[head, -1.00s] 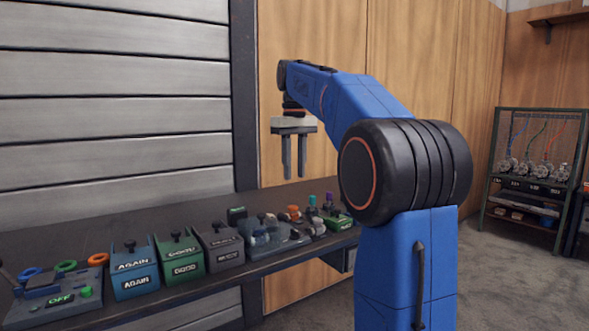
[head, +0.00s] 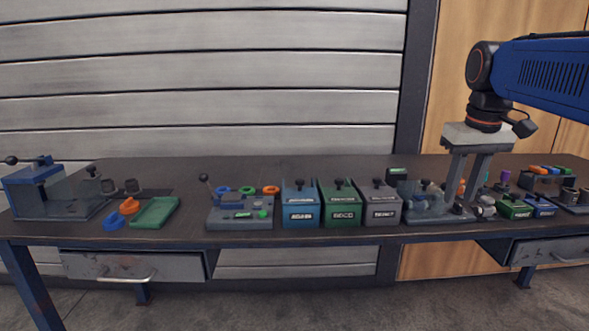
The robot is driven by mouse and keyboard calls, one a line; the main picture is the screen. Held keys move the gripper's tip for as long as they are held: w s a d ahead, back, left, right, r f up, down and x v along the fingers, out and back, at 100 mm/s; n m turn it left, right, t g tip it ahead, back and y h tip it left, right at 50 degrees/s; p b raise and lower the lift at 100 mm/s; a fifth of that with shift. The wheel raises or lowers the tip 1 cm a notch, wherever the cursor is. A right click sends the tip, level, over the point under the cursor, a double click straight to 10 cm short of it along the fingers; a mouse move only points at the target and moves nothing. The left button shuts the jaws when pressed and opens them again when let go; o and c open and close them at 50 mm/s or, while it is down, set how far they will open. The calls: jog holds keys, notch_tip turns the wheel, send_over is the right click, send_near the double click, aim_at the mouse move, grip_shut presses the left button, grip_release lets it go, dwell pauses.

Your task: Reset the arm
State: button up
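My gripper (head: 467,208) hangs from the blue arm at the right, pointing straight down over the right part of the workbench. Its two grey fingers are parallel with a gap between them, and I see nothing held in the gap. The fingertips reach down in front of or among the small parts beside the grey fixture (head: 425,212); I cannot tell whether they touch anything. The flanged pipe cannot be made out clearly among the clutter.
The dark workbench (head: 245,172) spans the view. A blue bin (head: 300,215), a green bin (head: 341,213) and a grey bin (head: 381,214) stand mid-bench.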

jog(key=s+a+f+t, duration=0.1)
jog(key=s+a+f, duration=0.2)
jog(key=s+f, duration=0.6)
jog(key=s+a+f+t, duration=0.1)
jog(key=s+a+f, duration=0.2)
jog(key=s+f, duration=0.6)
notch_tip(320, 180, down, 4)
jog(key=shift+s+a+f+t, duration=0.2)
jog(key=shift+a+f+t, duration=0.05)
jog(key=shift+a+t, duration=0.15)
